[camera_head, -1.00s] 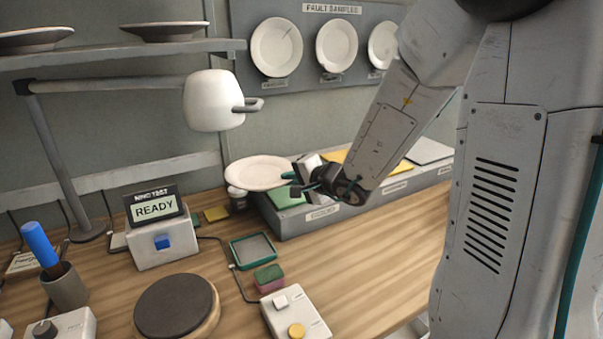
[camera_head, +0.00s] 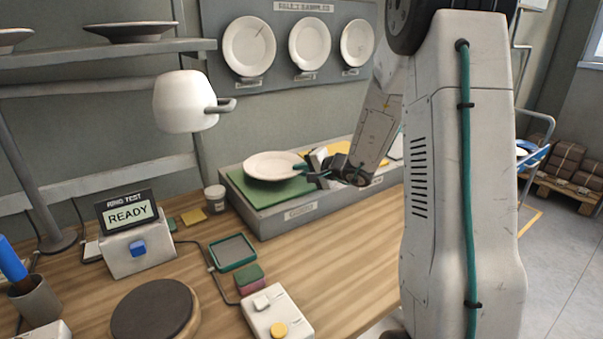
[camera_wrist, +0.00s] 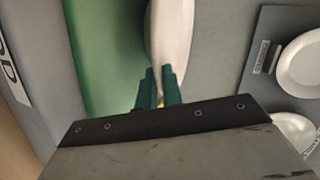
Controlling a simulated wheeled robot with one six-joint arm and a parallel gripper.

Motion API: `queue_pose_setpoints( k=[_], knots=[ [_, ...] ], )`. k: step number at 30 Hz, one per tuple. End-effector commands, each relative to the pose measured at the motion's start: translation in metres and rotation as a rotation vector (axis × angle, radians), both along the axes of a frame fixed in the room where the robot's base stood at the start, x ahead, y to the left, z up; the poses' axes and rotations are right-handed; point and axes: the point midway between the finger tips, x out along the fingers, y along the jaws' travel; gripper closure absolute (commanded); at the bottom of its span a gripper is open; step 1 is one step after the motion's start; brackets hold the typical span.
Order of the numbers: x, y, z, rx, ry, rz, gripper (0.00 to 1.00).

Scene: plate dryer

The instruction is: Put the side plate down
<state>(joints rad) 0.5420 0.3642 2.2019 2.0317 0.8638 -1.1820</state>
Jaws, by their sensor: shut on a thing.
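The white side plate (camera_head: 271,166) is held level by its right edge in my gripper (camera_head: 311,170). In the head view it appears over the green pad (camera_head: 262,196) at the left end of the grey tray. In the wrist view the plate (camera_wrist: 171,40) is seen edge-on between the teal fingertips (camera_wrist: 159,88), with the green pad (camera_wrist: 105,50) to its left. The pad shows on the near side of the plate; I cannot tell how large the gap between them is.
The grey tray (camera_head: 303,213) also has a yellow pad (camera_head: 322,149). A READY display box (camera_head: 133,235), a small teal-rimmed tray (camera_head: 232,251) and a round dark pad (camera_head: 152,308) stand on the bench. Several plates hang on the wall board (camera_head: 276,8). A white lamp (camera_head: 184,101) is above.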

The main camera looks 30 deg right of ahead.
Motion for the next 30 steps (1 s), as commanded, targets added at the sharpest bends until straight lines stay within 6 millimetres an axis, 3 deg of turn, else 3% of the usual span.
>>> queue_pose_setpoints(
  k=[2, 11, 13, 23, 30],
  knots=[
    [0.000, 0.000, -0.008, 0.001, 0.001, 0.001, 1.00],
    [0.000, 0.000, -0.009, 0.000, -0.001, 0.000, 1.00],
    [0.000, 0.000, -0.010, 0.000, 0.000, 0.000, 0.83],
    [0.000, 0.000, -0.008, -0.002, -0.001, 0.001, 0.83],
    [-0.032, -0.010, 0.006, -0.001, -0.002, -0.004, 0.83]
  ],
)
